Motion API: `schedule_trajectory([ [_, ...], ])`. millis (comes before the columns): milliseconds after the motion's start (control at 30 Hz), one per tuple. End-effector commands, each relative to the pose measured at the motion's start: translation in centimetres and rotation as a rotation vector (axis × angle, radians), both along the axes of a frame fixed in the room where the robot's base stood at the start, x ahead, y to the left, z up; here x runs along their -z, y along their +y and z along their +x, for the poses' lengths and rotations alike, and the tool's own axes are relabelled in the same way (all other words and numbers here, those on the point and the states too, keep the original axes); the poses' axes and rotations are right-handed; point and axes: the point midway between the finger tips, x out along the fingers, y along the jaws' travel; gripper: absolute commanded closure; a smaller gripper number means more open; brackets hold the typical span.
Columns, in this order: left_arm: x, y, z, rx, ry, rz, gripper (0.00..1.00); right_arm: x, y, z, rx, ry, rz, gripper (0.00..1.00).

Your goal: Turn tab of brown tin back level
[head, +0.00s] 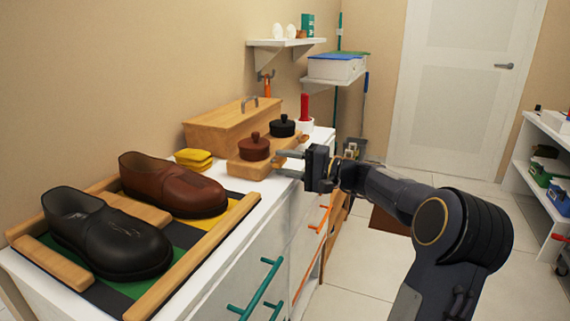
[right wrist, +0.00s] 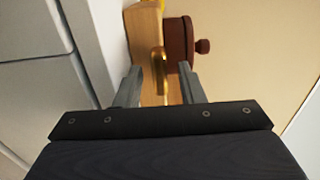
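The brown tin (head: 254,148), with a round lid and knob, sits in a wooden block (head: 249,169) on the white cabinet top. In the right wrist view the brown tin (right wrist: 178,42) lies sideways in the picture, its knob to the right. A gold tab (right wrist: 159,65) shows beside it, in front of the wooden block. My right gripper (head: 281,163) is open at the block's near side. In the right wrist view its fingers (right wrist: 160,88) stand on either side of the tab's near end, with gaps. I cannot tell the tab's exact tilt. My left gripper is not in view.
A black tin (head: 282,127) stands just behind the brown one, with a red-handled item (head: 304,112) beyond. A wooden box (head: 234,125), yellow sponges (head: 194,158), and brown (head: 172,186) and black shoes (head: 106,235) share the cabinet top. Green handles (head: 258,286) stick out in front.

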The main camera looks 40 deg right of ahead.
Motion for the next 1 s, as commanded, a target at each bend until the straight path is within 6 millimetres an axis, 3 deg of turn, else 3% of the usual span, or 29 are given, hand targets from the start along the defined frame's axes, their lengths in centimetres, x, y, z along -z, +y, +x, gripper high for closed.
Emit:
schedule_trajectory([
  [167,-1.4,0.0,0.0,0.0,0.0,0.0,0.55,-0.3,0.0,0.0,-0.001,0.025,0.046,0.64],
  [367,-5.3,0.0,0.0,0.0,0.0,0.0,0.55,-0.8,0.0,0.0,0.0,0.109,0.205,0.64],
  [767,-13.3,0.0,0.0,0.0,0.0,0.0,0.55,-0.6,0.1,-0.1,0.0,0.334,0.639,0.64],
  [1000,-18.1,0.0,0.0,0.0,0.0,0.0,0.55,-0.6,0.1,-0.1,0.0,0.506,0.977,0.64],
])
